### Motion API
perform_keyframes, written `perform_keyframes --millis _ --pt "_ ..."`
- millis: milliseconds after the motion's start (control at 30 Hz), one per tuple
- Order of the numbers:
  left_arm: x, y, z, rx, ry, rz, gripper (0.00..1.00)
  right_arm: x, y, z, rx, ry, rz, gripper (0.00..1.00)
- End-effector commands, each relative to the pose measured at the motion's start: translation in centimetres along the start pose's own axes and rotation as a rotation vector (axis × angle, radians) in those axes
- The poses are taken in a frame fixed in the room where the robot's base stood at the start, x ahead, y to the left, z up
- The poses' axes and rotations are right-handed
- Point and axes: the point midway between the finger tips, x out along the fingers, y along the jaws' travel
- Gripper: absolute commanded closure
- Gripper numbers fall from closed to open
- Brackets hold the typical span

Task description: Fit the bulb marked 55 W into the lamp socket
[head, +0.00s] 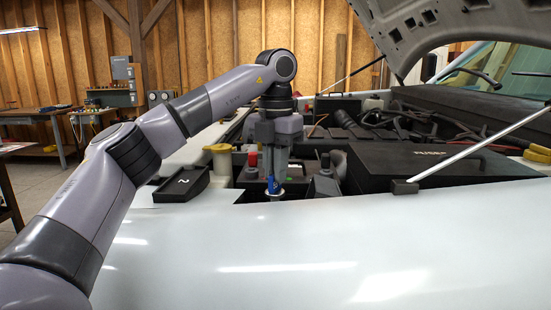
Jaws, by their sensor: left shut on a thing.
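My left gripper (274,178) points straight down over the engine bay, behind the pale fender edge. It is shut on a small blue piece (273,185) with a pale ring under it, which looks like the bulb. No wattage marking can be read on it. The lamp socket cannot be made out; the fender edge and my gripper hide part of the bay there. I cannot tell whether the bulb touches anything below. My right gripper is not in view.
A shallow black tray (181,187) lies left of the gripper. A yellow cap (217,149) and a red cap (252,158) stand close by. A black box (430,166) and a support rod (480,146) are at the right. The white fender (330,255) in front is clear.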

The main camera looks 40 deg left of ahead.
Motion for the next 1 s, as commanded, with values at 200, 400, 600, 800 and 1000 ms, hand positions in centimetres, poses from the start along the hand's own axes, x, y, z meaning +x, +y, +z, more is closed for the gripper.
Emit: perform_keyframes --millis 200,400,600,800,1000 --pt "1.6 0.0 0.0 -0.001 0.002 -0.001 1.00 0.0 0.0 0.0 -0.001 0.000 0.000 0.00" --pt "3.0 0.1 0.0 -0.003 0.000 0.000 1.00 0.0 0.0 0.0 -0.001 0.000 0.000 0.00" --pt "4.5 0.0 0.0 -0.001 -0.001 0.000 1.00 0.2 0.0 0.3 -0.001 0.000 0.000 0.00" --pt "5.9 0.1 -0.1 -0.001 0.000 -0.001 1.00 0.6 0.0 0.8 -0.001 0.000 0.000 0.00" --pt "6.7 0.0 0.0 -0.001 -0.001 -0.001 1.00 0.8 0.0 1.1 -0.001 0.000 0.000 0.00"
